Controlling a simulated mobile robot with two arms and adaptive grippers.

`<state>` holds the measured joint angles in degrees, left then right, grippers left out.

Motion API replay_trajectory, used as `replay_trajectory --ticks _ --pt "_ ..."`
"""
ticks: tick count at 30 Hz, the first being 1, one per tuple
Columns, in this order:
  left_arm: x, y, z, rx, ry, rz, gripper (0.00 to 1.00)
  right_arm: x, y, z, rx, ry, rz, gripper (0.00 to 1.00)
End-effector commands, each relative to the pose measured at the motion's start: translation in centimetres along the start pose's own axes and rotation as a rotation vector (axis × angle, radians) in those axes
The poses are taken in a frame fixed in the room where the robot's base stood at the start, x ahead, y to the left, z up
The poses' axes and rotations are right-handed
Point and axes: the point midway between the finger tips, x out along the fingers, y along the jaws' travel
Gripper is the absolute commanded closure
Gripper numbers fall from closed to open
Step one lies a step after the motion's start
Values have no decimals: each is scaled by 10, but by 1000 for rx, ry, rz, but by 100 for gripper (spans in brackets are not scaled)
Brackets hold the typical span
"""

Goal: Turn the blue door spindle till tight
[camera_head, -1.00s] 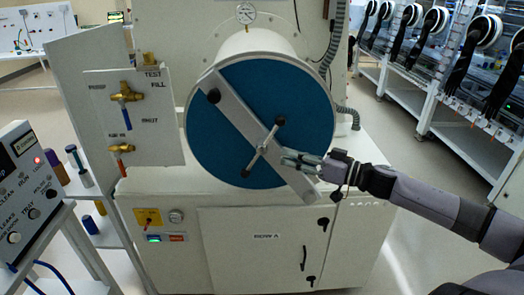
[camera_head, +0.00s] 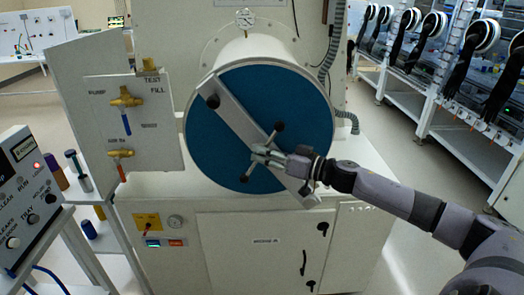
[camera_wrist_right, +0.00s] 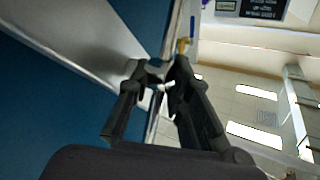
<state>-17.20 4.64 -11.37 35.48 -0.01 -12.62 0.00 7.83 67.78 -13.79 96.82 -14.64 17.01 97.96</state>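The round blue door (camera_head: 222,135) closes the end of a white cylinder in the middle of the head view. A grey bar (camera_head: 232,113) runs diagonally across it. The spindle handle, with black knobs at its upper (camera_head: 279,126) and lower (camera_head: 244,178) ends, sits on the bar. My right gripper (camera_head: 262,154) is at the handle's middle, coming from the right. In the right wrist view its fingers (camera_wrist_right: 160,75) stand apart with a narrow gap at the tips. I cannot tell whether they touch the handle. My left gripper is not in view.
A valve panel (camera_head: 150,140) stands left of the door. A white cabinet (camera_head: 262,270) is below it. A control box (camera_head: 28,195) and a small rack stand at the near left. Glove stations (camera_head: 470,60) line the right, with clear floor before them.

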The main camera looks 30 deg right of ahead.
Motion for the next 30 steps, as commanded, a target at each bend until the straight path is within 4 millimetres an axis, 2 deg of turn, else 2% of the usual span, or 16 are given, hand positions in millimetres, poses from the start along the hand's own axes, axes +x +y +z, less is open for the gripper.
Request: replay_trajectory --ticks 13,22,30 --pt "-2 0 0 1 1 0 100 6 0 0 0 -1 -1 81" --pt "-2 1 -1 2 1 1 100 6 0 0 0 -1 -1 100" --pt "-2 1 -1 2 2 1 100 6 0 0 -1 -1 0 100"
